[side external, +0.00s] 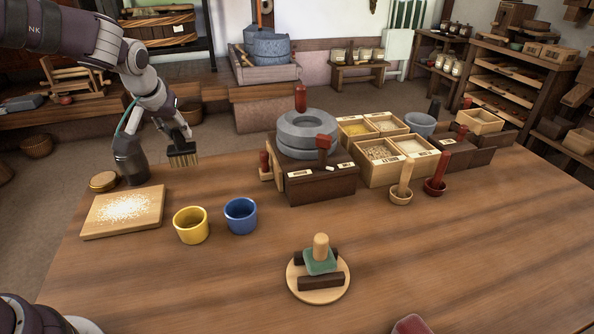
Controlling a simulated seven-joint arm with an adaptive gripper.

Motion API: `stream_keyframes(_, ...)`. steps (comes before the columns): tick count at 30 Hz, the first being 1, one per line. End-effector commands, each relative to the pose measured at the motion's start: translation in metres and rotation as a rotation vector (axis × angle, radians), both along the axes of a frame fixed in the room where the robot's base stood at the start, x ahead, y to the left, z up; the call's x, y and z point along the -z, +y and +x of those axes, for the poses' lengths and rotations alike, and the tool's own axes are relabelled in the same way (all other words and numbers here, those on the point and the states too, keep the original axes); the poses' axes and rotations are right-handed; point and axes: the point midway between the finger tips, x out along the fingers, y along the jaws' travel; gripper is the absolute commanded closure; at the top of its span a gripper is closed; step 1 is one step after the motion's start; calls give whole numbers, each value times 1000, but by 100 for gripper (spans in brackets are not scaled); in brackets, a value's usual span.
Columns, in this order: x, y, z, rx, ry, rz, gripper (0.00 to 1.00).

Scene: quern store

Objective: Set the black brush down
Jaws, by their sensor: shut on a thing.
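The black brush (179,140) is in my gripper (164,125), at the upper left of the side external view. My gripper is shut on the brush's dark upper part. The pale tan bristles (184,160) point down and show no clear contact with anything. The brush appears to be held above the back left part of the wooden table (400,260), to the right of a dark jar (130,160). The exact height of the bristles over the table is hard to tell.
A board with pale grains (95,224) lies at left, near a yellow cup (191,238) and blue cup (241,228). A stone quern (306,130) stands on a dark box. Grain boxes (380,173) are right of it. A round stand (318,292) sits in front.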

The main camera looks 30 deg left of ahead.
Motion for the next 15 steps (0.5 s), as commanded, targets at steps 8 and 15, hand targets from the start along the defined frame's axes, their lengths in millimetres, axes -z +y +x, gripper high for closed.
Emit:
stream_keyframes(8,49,-6,4,-3,5,-6,100)
stream_keyframes(15,93,-6,5,-3,3,-5,100)
